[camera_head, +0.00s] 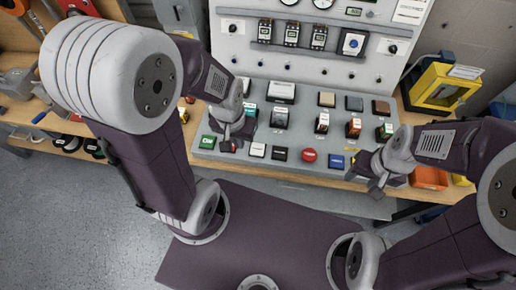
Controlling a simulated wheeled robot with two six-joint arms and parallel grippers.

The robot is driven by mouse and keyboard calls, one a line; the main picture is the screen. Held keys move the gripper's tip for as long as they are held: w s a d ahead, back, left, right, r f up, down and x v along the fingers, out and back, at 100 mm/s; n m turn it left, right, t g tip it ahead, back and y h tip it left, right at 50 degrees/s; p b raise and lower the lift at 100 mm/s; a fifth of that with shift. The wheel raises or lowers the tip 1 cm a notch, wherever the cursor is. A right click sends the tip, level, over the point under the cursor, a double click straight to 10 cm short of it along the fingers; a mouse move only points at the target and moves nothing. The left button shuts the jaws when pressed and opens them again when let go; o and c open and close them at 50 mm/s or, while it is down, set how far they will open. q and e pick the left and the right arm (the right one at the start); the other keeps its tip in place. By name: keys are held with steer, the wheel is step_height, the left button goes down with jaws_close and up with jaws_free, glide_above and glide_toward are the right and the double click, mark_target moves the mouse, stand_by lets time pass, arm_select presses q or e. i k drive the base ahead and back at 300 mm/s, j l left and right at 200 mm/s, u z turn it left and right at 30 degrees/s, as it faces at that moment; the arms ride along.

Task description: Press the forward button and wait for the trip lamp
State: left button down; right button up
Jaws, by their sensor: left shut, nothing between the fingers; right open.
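A grey sloped control panel (190,150) stands on the bench, with a front row of buttons. From the left they include a green one (207,142), a white one (257,150), a black one (280,154), a round red one (309,155) and a blue one (336,161). Their labels are too small to read, so I cannot tell which is the forward button or where the trip lamp is. My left gripper (229,145) is shut and empty, low over the row between the green and white buttons; contact cannot be told. My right gripper (376,190) is open and empty at the panel's front right.
An upright white board (320,75) with gauges, breakers and small knobs rises behind the panel. A yellow box (440,86) stands at the right, with an orange bin (428,178) nearer. Tools and clutter lie on the wooden bench at the left. The floor (80,220) there is clear.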

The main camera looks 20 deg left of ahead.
mark_target(256, 149)
steer(key=l+u, duration=0.35)
steer(key=k+l+u, duration=0.15)
steer(key=l+u, duration=0.15)
steer(key=k+l+u, duration=0.15)
steer(key=l+u, duration=0.2)
steer(key=l, duration=0.15)
